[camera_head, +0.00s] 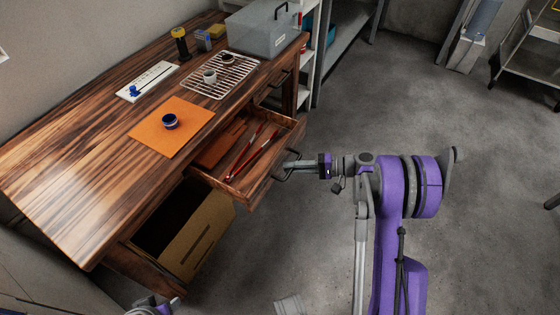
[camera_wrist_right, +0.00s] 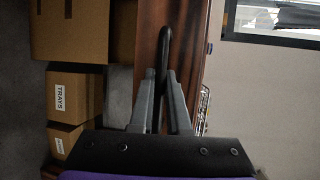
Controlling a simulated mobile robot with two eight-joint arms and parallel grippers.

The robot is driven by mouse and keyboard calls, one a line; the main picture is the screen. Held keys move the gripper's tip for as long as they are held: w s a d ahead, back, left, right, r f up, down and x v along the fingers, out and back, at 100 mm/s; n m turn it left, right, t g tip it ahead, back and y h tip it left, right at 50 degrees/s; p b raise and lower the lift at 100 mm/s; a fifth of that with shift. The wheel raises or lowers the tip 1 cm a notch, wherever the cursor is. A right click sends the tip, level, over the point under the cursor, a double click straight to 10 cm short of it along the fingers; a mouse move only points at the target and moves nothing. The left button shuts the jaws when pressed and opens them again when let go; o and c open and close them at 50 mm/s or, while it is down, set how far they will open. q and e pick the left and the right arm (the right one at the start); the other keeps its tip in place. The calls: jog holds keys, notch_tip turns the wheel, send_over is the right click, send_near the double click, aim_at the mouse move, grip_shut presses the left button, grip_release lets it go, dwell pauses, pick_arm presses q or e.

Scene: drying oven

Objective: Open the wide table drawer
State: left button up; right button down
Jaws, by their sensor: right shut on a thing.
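The wide wooden table drawer (camera_head: 255,190) is pulled partway out of the table in the head view. A few long tools with red handles (camera_head: 250,158) lie inside it. Its dark bar handle (camera_head: 281,177) is on the front. My right gripper (camera_head: 299,166) reaches in from the right and is shut on that handle. In the right wrist view the handle (camera_wrist_right: 164,40) runs between the fingers (camera_wrist_right: 161,88), with the wooden drawer front (camera_wrist_right: 148,45) behind it.
The tabletop (camera_head: 80,160) carries an orange mat (camera_head: 190,112) with a blue-rimmed cup (camera_head: 170,121), a wire rack (camera_head: 238,72) and a grey oven box (camera_head: 265,35).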

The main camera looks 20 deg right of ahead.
jog(key=shift+s+d, duration=0.6)
jog(key=shift+s, duration=0.2)
jog(key=c, duration=0.9)
grip_release()
jog(key=p+v, duration=0.1)
jog(key=v, duration=1)
jog(key=shift+w, duration=0.1)
jog(key=shift+a, duration=0.1)
